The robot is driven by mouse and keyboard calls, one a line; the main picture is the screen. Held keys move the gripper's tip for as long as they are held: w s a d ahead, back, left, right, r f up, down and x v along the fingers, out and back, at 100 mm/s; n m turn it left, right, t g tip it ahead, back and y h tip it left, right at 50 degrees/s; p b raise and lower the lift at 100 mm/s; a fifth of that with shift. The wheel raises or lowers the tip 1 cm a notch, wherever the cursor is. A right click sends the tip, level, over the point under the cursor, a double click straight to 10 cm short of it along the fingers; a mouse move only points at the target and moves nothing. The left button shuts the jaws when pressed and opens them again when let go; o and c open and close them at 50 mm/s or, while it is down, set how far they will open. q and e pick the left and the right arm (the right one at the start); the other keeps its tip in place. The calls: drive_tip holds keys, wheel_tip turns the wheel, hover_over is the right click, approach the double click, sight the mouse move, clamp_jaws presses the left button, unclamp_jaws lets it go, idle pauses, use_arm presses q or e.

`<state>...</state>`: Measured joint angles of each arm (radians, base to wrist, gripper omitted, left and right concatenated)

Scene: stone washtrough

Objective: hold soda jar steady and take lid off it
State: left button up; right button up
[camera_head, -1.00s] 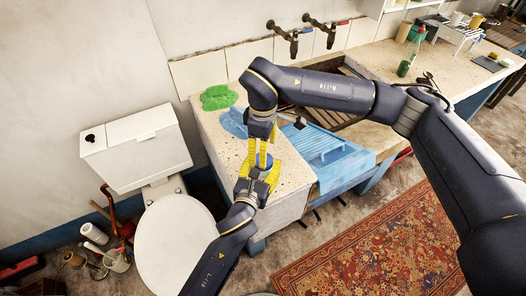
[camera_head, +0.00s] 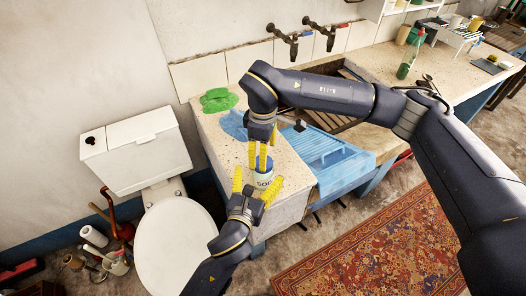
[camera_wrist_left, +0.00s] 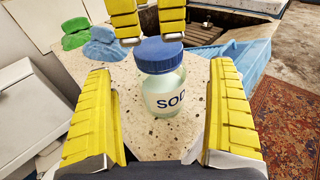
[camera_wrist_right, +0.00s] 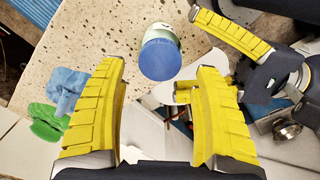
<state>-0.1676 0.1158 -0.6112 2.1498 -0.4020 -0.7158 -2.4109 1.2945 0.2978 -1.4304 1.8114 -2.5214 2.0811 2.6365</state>
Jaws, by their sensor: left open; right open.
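The soda jar is a pale glass jar (camera_head: 264,181) with a white label reading "SOD" in the left wrist view (camera_wrist_left: 166,100). It stands upright on the stone counter near its front left edge. Its blue lid (camera_wrist_left: 158,56) sits on top, and also shows in the right wrist view (camera_wrist_right: 160,60). My left gripper (camera_head: 254,187) is open in front of the jar, fingers spread wide, with nothing between them. My right gripper (camera_head: 258,168) is open and points down from above and behind the jar; its fingertips are close to the lid. I cannot tell whether they touch it.
The speckled stone counter (camera_head: 290,203) ends just in front of the jar. A green cloth (camera_head: 218,99) and a blue cloth (camera_head: 233,123) lie behind. A blue draining rack (camera_head: 330,155) is to the right, and a white toilet (camera_head: 172,240) stands left.

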use_arm(q)
drive_tip(key=v, duration=0.7)
drive_tip(key=shift+s, duration=0.15)
